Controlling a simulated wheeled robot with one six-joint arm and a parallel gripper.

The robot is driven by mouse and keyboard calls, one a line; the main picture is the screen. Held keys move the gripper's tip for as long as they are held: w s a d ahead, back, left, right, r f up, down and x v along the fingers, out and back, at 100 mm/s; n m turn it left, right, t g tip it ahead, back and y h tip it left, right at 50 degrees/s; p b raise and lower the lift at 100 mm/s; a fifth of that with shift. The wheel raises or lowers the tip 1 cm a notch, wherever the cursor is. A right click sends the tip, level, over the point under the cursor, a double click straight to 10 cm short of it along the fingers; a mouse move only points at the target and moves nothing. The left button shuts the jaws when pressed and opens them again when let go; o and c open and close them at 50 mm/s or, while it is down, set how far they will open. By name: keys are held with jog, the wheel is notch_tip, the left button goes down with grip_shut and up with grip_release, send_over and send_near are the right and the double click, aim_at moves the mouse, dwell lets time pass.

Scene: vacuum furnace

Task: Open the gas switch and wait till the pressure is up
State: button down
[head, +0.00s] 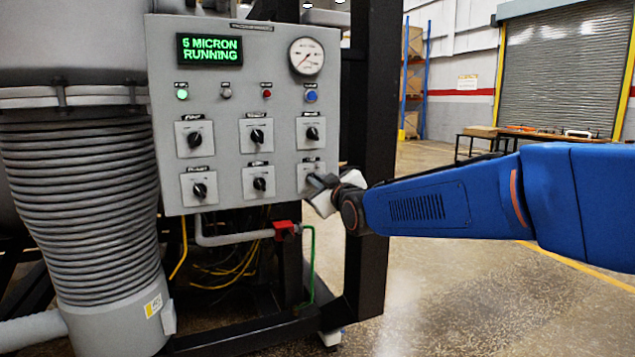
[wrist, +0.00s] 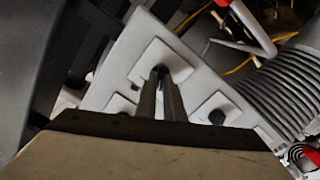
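The grey control panel (head: 228,110) carries several black rotary switches, whose labels are too small to read. My gripper (head: 322,184) is at the lower right switch and hides most of it in the head view. In the wrist view, the fingers (wrist: 160,80) reach a black switch knob (wrist: 183,70) on its white plate. They are close together; whether they press on the knob or only straddle it I cannot tell. The green display (head: 209,49) reads "5 MICRON RUNNING". The round pressure gauge (head: 306,57) has its needle toward the lower left.
A large ribbed hose (head: 85,200) stands left of the panel. A black frame post (head: 371,120) rises just right of it. A red valve (head: 286,230) and pipes sit below. Open floor (head: 450,290) lies to the right, with a table (head: 535,136) further back.

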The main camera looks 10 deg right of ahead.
dwell(0.4)
jog(key=m, duration=1.1)
jog(key=shift+d+m, duration=0.2)
jog(key=shift+m, duration=0.2)
dwell(0.4)
jog(key=c, duration=1.9)
grip_release()
jog(key=shift+o, duration=0.2)
jog(key=shift+s, duration=0.1)
jog(key=v, duration=1.7)
